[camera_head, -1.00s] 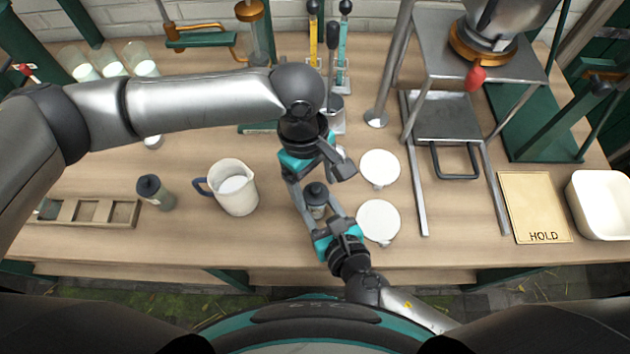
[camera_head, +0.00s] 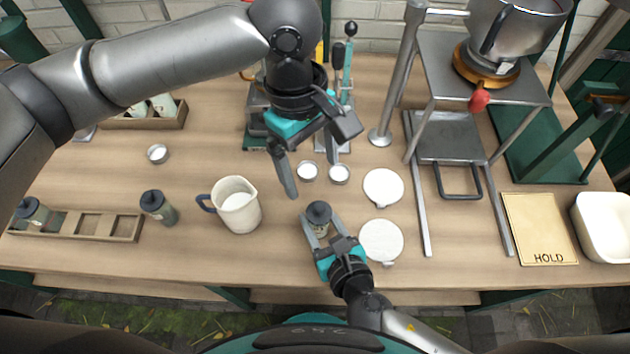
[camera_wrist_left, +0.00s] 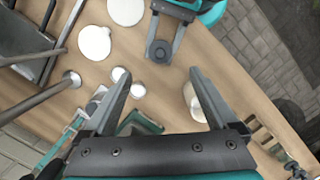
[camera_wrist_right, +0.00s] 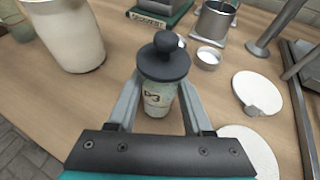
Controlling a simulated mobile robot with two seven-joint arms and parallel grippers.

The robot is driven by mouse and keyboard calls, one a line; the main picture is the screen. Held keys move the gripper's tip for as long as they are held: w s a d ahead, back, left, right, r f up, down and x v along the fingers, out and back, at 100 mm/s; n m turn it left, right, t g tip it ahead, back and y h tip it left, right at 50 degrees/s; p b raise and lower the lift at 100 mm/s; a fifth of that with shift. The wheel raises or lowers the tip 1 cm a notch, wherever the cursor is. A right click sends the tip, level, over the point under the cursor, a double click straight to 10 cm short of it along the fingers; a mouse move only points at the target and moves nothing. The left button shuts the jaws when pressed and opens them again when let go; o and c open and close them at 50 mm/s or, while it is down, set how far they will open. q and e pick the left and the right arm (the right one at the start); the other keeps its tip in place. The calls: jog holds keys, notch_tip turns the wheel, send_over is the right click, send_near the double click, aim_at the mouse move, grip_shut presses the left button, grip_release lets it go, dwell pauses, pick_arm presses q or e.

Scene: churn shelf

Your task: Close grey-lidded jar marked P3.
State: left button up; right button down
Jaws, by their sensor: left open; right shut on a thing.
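The jar marked P3 (camera_wrist_right: 158,97) stands between the fingers of my right gripper (camera_head: 320,227), which is shut on its body. Its dark grey lid (camera_head: 319,212) with a round knob sits on top, and it also shows in the left wrist view (camera_wrist_left: 161,50). I cannot tell how tightly the lid is seated. The marking on the jar is partly readable in the right wrist view. My left gripper (camera_head: 315,168) is open and empty, above and behind the jar, apart from the lid.
A white pitcher (camera_head: 237,204) stands left of the jar, with another dark-lidded jar (camera_head: 158,207) beyond it. A wooden rack (camera_head: 118,227) holds one more at far left. Two white discs (camera_head: 382,241) lie at right. Small metal cups (camera_head: 307,171) stand behind.

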pick_arm(q)
jog(key=shift+a+r, duration=0.1)
jog(key=shift+r, duration=0.55)
pick_arm(e)
jog(key=shift+c, duration=1.2)
grip_release()
pick_arm(q)
jog(key=shift+r, duration=0.1)
pick_arm(e)
jog(key=v, duration=1.5)
jog(key=shift+d, duration=0.1)
